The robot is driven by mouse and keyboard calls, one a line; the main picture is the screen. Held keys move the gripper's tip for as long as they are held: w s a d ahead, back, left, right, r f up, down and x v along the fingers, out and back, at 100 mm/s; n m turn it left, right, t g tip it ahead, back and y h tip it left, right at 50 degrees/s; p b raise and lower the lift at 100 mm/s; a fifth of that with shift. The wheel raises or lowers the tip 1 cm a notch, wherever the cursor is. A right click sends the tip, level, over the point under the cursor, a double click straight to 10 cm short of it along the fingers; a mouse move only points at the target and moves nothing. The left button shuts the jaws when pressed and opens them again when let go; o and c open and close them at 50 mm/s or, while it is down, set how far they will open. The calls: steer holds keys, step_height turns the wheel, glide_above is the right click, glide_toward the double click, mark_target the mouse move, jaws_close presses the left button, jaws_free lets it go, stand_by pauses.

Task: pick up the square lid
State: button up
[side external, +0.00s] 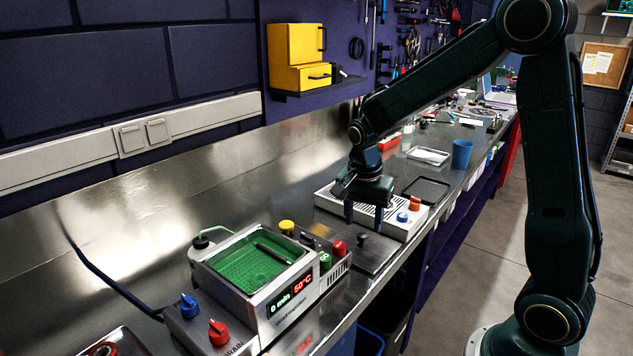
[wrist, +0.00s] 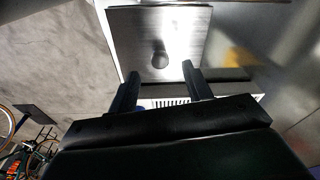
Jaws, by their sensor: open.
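The square lid (side external: 377,258) is a flat grey metal plate with a dark knob (side external: 362,239) on it. It lies on the bench between the cleaner and a white slotted unit. In the wrist view, the lid (wrist: 190,35) is at the top, with its round knob (wrist: 160,58) near the middle. My gripper (side external: 364,215) points down, open and empty, above the lid's far side beside the white unit. In the wrist view, my gripper's fingertips (wrist: 161,72) are apart, with the knob just beyond the gap between them. The gripper does not touch the knob.
The cleaner (side external: 281,320) with a green basket (side external: 245,277) stands left of the lid. The white slotted unit (side external: 402,228) stands close behind the lid. A black tray (side external: 427,190) and blue cup (side external: 461,154) are farther back.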

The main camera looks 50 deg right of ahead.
mark_target(363, 234)
steer(key=shift+d+f, duration=0.15)
steer(key=shift+f, duration=1.65)
jaws_close()
steer(key=shift+r, duration=0.15)
step_height(363, 234, up, 20)
stand_by(0.3)
